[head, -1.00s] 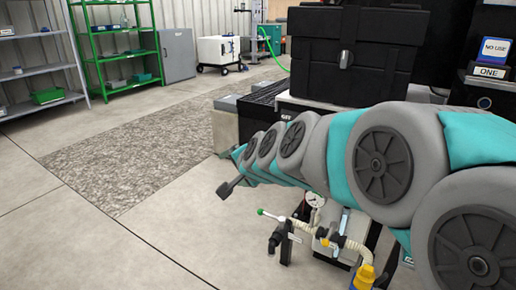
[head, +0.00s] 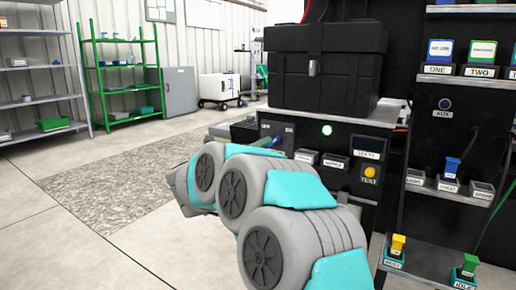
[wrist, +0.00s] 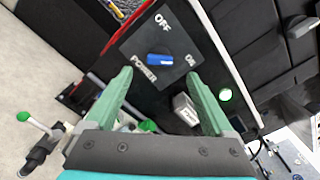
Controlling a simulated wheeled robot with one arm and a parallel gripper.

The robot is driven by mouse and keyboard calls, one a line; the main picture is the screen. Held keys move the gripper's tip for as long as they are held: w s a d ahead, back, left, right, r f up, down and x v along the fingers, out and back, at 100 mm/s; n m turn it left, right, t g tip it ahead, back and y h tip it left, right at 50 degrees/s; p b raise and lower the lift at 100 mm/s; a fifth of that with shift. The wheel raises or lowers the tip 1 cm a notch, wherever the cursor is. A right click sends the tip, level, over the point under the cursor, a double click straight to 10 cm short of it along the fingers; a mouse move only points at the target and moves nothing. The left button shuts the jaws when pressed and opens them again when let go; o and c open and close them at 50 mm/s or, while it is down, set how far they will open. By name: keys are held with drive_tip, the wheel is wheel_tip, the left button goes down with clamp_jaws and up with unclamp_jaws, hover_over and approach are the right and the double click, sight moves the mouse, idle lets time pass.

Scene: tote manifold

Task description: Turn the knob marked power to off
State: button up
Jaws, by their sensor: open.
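The blue power knob (wrist: 159,60) sits on a dark square plate (wrist: 135,47) in the wrist view. The plate reads POWER at lower left, OFF at the top and ON at the right. The knob's long side lies roughly level in the picture, with one end towards ON. My gripper (wrist: 159,77) is open, its two green fingers on either side below the knob, with nothing between them. Whether a finger touches the panel cannot be told. In the head view my arm hides most of the gripper and plate.
A black case (head: 325,65) stands on top. A yellow button (head: 370,172) and labelled shelves are right. Open floor (head: 60,240) lies left.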

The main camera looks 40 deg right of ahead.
sight(274, 142)
drive_tip(key=x, duration=0.7)
drive_tip(key=shift+d, duration=0.15)
drive_tip(key=shift+c, duration=0.3)
drive_tip(key=shift+w, duration=0.1)
drive_tip(key=c, duration=1.3)
